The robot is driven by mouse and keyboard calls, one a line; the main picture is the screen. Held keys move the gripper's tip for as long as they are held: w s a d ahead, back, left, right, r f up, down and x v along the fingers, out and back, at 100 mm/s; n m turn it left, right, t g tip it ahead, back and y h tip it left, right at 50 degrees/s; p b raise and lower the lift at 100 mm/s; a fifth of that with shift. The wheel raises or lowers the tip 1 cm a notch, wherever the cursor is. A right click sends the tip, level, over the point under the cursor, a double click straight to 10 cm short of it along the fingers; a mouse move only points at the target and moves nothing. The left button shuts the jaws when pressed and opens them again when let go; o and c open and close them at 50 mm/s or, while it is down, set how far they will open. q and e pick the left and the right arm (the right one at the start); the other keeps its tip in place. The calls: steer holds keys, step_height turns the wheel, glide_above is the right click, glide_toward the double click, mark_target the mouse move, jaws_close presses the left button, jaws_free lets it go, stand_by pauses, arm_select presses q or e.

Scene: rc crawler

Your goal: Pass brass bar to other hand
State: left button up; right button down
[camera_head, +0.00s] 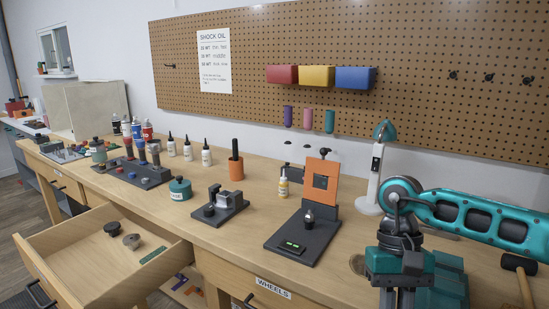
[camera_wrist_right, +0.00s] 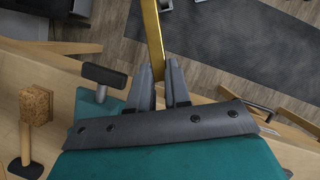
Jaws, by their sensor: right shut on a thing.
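The brass bar (camera_wrist_right: 152,35) shows in the right wrist view as a long, narrow, yellow-gold bar running up out of the top of the picture. My right gripper (camera_wrist_right: 160,75) is shut on its lower end, with a grey finger on either side. The bar's far end is out of view. In the head view my teal right arm reaches in from the right, and its gripper (camera_head: 397,300) points down at the bottom edge; the fingertips are cut off there and the bar does not show. My left gripper is in neither view.
The wooden workbench (camera_head: 245,215) carries a black stand with an orange plate (camera_head: 320,180), a lamp (camera_head: 370,180) and several bottles. A mallet (camera_head: 520,268) lies at right. An open drawer (camera_head: 85,245) juts out at left. A dark mat (camera_wrist_right: 240,50) lies on the floor.

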steer(key=shift+f+n, duration=0.3)
steer(key=shift+n, duration=0.1)
